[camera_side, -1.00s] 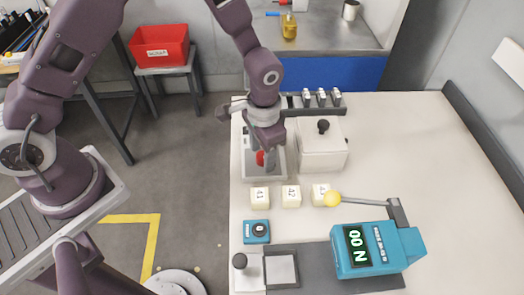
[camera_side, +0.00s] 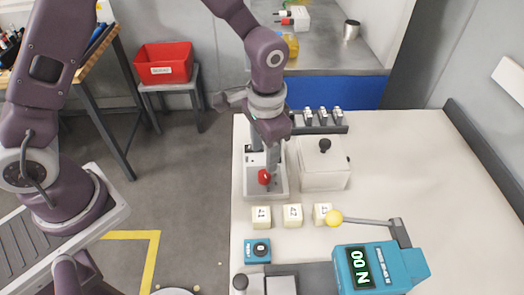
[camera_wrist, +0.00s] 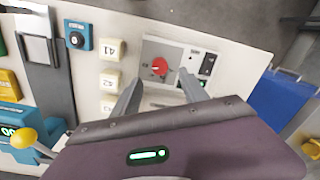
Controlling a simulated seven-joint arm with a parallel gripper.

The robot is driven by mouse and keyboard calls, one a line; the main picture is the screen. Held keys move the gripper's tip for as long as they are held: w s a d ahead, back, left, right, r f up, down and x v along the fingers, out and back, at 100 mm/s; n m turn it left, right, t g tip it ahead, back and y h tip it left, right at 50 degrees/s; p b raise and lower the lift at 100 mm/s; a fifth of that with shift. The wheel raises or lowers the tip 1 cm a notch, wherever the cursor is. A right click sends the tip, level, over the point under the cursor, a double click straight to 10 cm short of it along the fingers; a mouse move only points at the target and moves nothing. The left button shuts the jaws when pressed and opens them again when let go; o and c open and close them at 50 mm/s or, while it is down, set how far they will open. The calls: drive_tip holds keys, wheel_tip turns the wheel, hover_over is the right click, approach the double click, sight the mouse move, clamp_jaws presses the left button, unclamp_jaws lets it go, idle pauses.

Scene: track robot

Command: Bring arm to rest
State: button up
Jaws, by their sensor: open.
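My gripper (camera_side: 268,160) points down over the grey switch panel at the back left of the white table. In the wrist view my gripper (camera_wrist: 160,85) has its two fingers apart, with nothing between the tips. The red knob (camera_side: 264,177) on the panel (camera_side: 281,188) is just at or below the fingertips in the side view. In the wrist view the red knob (camera_wrist: 159,66) lies beyond the fingertips, nearer the left one. I cannot tell how large the gap to the knob is.
A lidded white box (camera_side: 325,170) stands right of the panel. Numbered blocks (camera_side: 292,215), a small blue device (camera_side: 257,250) and a teal machine (camera_side: 380,267) with a yellow-knobbed lever (camera_side: 334,218) lie in front. The table's right side is clear.

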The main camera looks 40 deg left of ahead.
drive_tip(key=s+a+r+n+t, duration=0.15)
drive_tip(key=s+a+r, duration=0.25)
drive_tip(key=r, duration=0.5)
drive_tip(key=s+a+r+n+t, duration=0.1)
drive_tip(key=s+a+r+t, duration=0.2)
drive_tip(key=r, duration=0.5)
drive_tip(key=s+a+r, duration=0.1)
drive_tip(key=s, duration=0.5)
drive_tip(key=s+a+r+n, duration=0.1)
drive_tip(key=s+a+r, duration=0.1)
drive_tip(key=s, duration=0.5)
drive_tip(key=shift+a+r+t, duration=0.25)
drive_tip(key=shift+a+t, duration=0.05)
drive_tip(key=shift+t, duration=0.15)
